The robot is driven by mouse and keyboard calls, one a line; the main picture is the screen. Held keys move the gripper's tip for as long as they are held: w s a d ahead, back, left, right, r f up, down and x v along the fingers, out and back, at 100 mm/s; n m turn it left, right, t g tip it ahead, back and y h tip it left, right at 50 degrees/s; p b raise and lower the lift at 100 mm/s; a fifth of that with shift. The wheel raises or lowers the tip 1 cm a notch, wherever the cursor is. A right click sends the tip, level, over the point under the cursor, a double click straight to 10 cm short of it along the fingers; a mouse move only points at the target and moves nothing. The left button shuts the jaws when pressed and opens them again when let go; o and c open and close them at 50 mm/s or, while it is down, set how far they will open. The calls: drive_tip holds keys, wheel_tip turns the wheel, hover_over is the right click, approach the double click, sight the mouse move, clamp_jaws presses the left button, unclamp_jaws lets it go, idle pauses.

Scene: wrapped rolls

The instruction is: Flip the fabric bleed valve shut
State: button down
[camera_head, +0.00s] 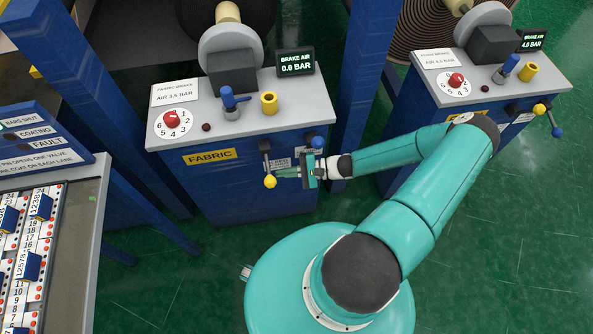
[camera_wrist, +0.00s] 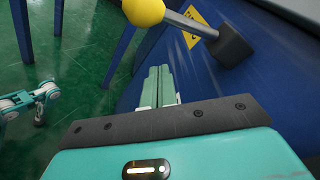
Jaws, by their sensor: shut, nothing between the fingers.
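The fabric stand (camera_head: 225,195) is a blue cabinet with a grey top and a yellow FABRIC label. On its front, a lever with a yellow ball (camera_head: 270,181) hangs down from a black hub (camera_head: 265,146), beside a partly hidden plate that seems to read BLEED. In the wrist view the yellow ball (camera_wrist: 143,11) and black hub (camera_wrist: 231,46) are joined by a grey rod. My gripper (camera_head: 281,173) is shut and empty, its fingers pointing left, close beside the yellow ball. The wrist view shows its fingertips (camera_wrist: 159,70) together below the rod; contact cannot be told.
A blue-knobbed lever (camera_head: 317,142) sits right of the bleed lever. The fabric display (camera_head: 294,62) reads BRAKE AIR 0.0 BAR. A similar stand (camera_head: 480,100) at right has a yellow-ball lever (camera_head: 539,109) turned sideways, and its display (camera_head: 532,41) reads 4.0 BAR. A panelled console (camera_head: 75,235) stands left.

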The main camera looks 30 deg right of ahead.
sight(268, 170)
drive_tip(key=a+r, duration=0.1)
drive_tip(key=s+a+r, duration=0.1)
drive_tip(key=a, duration=0.1)
drive_tip(key=shift+s+a+r, duration=0.15)
drive_tip(key=shift+s+a, duration=0.05)
drive_tip(key=shift+a, duration=0.05)
drive_tip(key=shift+s+r+m, duration=0.2)
drive_tip(key=shift+r+m, duration=0.2)
drive_tip(key=shift+m, duration=0.1)
idle(0.4)
drive_tip(key=shift+s+a+r+m+g, duration=0.15)
drive_tip(key=shift+r+m+g, duration=0.3)
drive_tip(key=shift+r+m, duration=0.65)
drive_tip(key=shift+s+r+m+g, duration=0.15)
drive_tip(key=shift+r+m+g, duration=0.3)
drive_tip(key=shift+r+m, duration=0.6)
drive_tip(key=shift+r+n, duration=0.15)
drive_tip(key=shift+n, duration=0.1)
